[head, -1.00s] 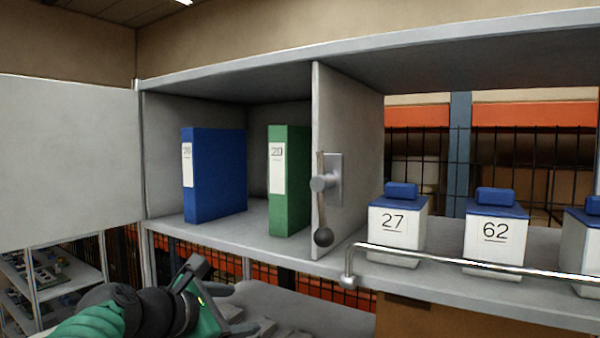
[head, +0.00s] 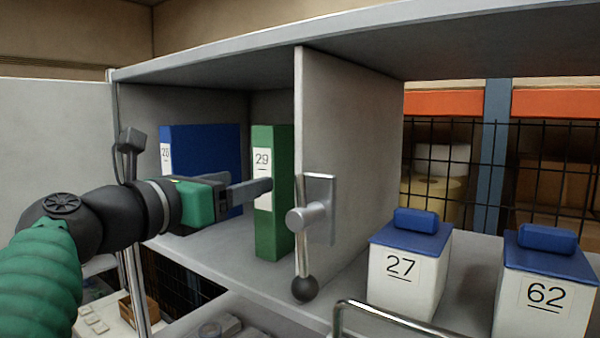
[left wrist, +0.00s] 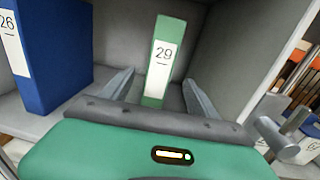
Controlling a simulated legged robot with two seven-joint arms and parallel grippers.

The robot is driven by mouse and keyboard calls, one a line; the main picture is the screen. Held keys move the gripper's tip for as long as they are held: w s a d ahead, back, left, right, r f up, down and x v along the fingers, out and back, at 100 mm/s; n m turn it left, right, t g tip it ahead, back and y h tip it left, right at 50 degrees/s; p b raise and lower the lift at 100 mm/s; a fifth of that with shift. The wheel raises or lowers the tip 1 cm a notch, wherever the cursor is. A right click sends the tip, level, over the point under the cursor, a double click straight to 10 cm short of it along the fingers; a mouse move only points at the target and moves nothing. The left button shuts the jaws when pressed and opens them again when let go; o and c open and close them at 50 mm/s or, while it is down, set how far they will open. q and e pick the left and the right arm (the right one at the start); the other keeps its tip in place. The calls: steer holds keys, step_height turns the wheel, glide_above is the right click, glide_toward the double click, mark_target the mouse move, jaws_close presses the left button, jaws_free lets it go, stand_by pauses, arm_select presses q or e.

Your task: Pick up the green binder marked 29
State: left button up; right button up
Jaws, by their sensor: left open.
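The green binder marked 29 (head: 268,235) stands upright in the shelf compartment, close to the left side of the upright divider. Its white label (left wrist: 162,56) faces me in the left wrist view. My left gripper (head: 262,190) is open at the front of the compartment, pointing at the binder. In the left wrist view its two fingers (left wrist: 155,88) lie to the left and right of the binder's spine, with gaps showing on both sides. In the head view a finger covers part of the label. My right gripper is not in view.
A blue binder (head: 205,150) stands left of the green one. The divider (head: 345,130) carries a handle with a dark ball-ended lever (head: 304,288). White boxes with blue lids, marked 27 (head: 405,285) and 62 (head: 545,300), stand right, behind a rail (head: 385,318).

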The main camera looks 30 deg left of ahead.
mark_target(286, 169)
arm_select(q)
steer(key=shift+w+r+p, duration=0.2)
steer(key=shift+w+r, duration=0.1)
steer(key=shift+w, duration=0.35)
steer(key=shift+w+r+p, duration=0.15)
steer(key=shift+w+r, duration=0.1)
steer(key=shift+w, duration=0.35)
steer(key=w, duration=0.2)
steer(key=w+f+p, duration=0.1)
steer(key=w, duration=0.4)
steer(key=shift+w+a+f, duration=0.1)
steer(key=shift+a+f, duration=0.05)
steer(key=w+p, duration=0.3)
steer(key=w, duration=0.1)
steer(key=shift+a+r, duration=0.1)
steer(key=shift+r, duration=0.15)
steer(key=shift+w, duration=0.1)
steer(key=shift+d, duration=0.2)
steer(key=shift+w+f, duration=0.2)
steer(key=shift+w, duration=0.15)
steer(key=c, duration=0.5)
steer(key=shift+c, duration=1.4)
steer(key=shift+s+a+r, duration=0.1)
steer(key=shift+s, duration=0.05)
jaws_close()
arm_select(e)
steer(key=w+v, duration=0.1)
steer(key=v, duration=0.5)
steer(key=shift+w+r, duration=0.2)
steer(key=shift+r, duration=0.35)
